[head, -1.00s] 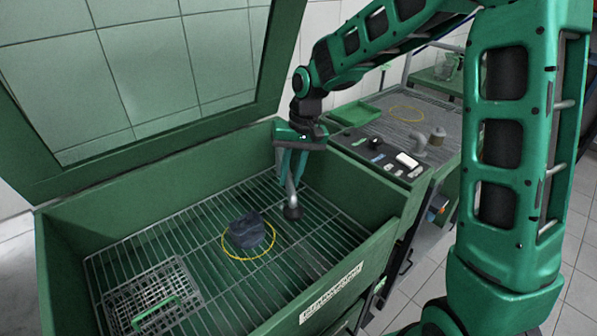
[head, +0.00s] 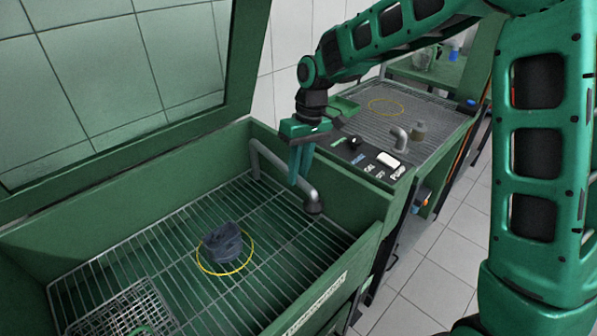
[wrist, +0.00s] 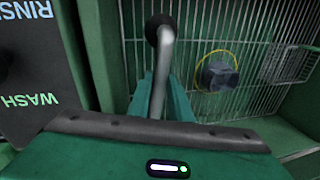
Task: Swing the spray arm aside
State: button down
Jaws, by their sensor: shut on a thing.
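The spray arm (head: 272,160) is a grey pipe with a dark nozzle, inside the green washer tub near its back right corner. It slants from the back wall to the nozzle over the right part of the rack. My gripper (head: 299,178) points down and is shut on the pipe. In the wrist view the spray arm (wrist: 161,85) runs between the fingers of my gripper (wrist: 160,100), and its nozzle shows at the top. A dark grey part (head: 222,242) sits on the wire rack within a yellow ring (head: 248,263), apart from the spray arm.
The tub's lid (head: 110,80) stands open behind it. A wire basket (head: 125,312) lies at the rack's front left. A control panel (head: 372,160) with a knob and labels sits right of the tub. A bench with a grey fitting (head: 400,137) stands beyond.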

dwell(0.3)
jog(key=c, duration=1.6)
grip_release()
jog(key=r, duration=0.3)
jog(key=w+d+r, duration=0.1)
jog(key=r, duration=0.3)
jog(key=d+r, duration=0.1)
jog(key=r, duration=0.2)
jog(key=shift+w+r, duration=0.2)
jog(key=shift+r, duration=0.1)
